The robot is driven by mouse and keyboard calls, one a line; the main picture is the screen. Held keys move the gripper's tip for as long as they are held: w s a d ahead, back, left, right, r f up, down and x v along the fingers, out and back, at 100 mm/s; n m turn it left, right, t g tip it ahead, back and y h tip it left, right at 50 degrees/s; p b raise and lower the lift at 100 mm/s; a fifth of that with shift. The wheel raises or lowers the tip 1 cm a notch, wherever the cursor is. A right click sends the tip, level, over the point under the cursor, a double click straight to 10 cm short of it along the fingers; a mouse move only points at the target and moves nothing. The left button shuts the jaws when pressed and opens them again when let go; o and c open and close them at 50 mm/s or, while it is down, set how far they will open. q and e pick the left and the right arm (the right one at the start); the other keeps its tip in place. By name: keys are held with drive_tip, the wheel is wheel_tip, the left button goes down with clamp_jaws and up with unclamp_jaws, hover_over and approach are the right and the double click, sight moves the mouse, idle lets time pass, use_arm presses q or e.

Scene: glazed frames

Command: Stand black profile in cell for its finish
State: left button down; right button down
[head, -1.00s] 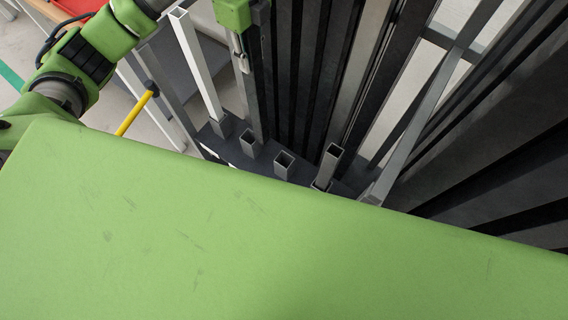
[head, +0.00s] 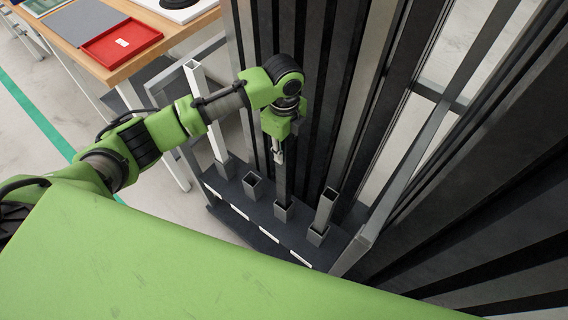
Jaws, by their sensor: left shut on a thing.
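My left gripper (head: 279,156) is shut on a long dark profile (head: 284,182), which looks black to dark grey. The profile stands about upright below the gripper. Its lower end meets the square cell (head: 284,212) third from the left on the rack base; I cannot tell how deep it sits. To the left, another cell (head: 252,188) is open and empty. A white profile (head: 204,112) stands in the leftmost cell (head: 225,167). A short grey profile (head: 325,207) leans slightly in the rightmost cell (head: 318,235). My right gripper is not in view.
The dark rack base (head: 262,222) has white labels along its front edge. Tall dark and grey profiles (head: 345,80) stand close behind and to the right. A grey frame bar (head: 400,185) slants at the right. A wooden table (head: 150,62) with a red tray (head: 121,42) stands back left.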

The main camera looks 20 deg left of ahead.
use_arm(q)
wheel_tip(320, 180, down, 7)
drive_tip(key=shift+r, duration=0.1)
idle(0.3)
drive_tip(key=c, duration=1.7)
unclamp_jaws()
drive_tip(key=shift+f, duration=0.2)
drive_tip(key=shift+r, duration=0.1)
wheel_tip(320, 180, up, 12)
hover_over(284, 164)
drive_tip(key=w, duration=0.2)
drive_tip(key=shift+a+r+b, duration=0.1)
drive_tip(key=shift+a+b, duration=0.2)
